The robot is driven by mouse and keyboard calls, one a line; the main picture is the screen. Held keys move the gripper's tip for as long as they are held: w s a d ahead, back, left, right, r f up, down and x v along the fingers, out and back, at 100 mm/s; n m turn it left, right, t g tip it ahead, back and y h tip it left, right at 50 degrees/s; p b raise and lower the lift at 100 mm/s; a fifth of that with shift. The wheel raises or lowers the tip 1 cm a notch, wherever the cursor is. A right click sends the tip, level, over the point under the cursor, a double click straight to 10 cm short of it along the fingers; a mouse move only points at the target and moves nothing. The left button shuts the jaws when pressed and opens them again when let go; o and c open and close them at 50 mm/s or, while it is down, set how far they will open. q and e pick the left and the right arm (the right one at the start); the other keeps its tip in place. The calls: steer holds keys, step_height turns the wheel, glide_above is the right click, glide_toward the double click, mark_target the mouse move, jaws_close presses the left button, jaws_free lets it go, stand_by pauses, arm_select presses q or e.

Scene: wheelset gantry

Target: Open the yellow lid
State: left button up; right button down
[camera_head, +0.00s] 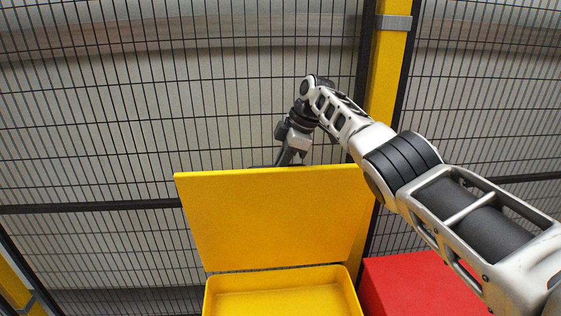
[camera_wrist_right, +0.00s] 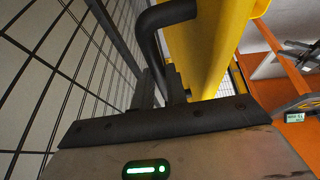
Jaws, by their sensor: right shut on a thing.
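The yellow lid (camera_head: 270,220) stands raised behind the open yellow box (camera_head: 280,290), leaning slightly back. The box's inside is visible and looks empty where it shows. My right gripper (camera_head: 285,160) is at the lid's top edge, its tips partly hidden behind it. In the right wrist view the fingers (camera_wrist_right: 164,90) are shut on a dark bent handle (camera_wrist_right: 165,14) beside the yellow lid (camera_wrist_right: 205,45). The exact contact is partly hidden. My left gripper is not in view.
A black wire mesh fence (camera_head: 100,110) stands close behind the lid. A yellow post (camera_head: 387,70) rises behind my right arm. A red box (camera_head: 410,285) stands right of the yellow box, partly under my arm.

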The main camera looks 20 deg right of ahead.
steer(key=shift+s+f, duration=0.25)
steer(key=shift+f, duration=0.5)
steer(key=c, duration=1.4)
jaws_free()
steer(key=shift+w, duration=0.1)
steer(key=shift+w+d+f, duration=0.1)
steer(key=shift+w, duration=0.1)
steer(key=shift+s+r, duration=0.1)
steer(key=shift+r, duration=0.3)
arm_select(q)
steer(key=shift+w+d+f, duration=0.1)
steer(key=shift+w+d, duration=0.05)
arm_select(e)
steer(key=v, duration=1.5)
steer(key=shift+d+r, duration=0.2)
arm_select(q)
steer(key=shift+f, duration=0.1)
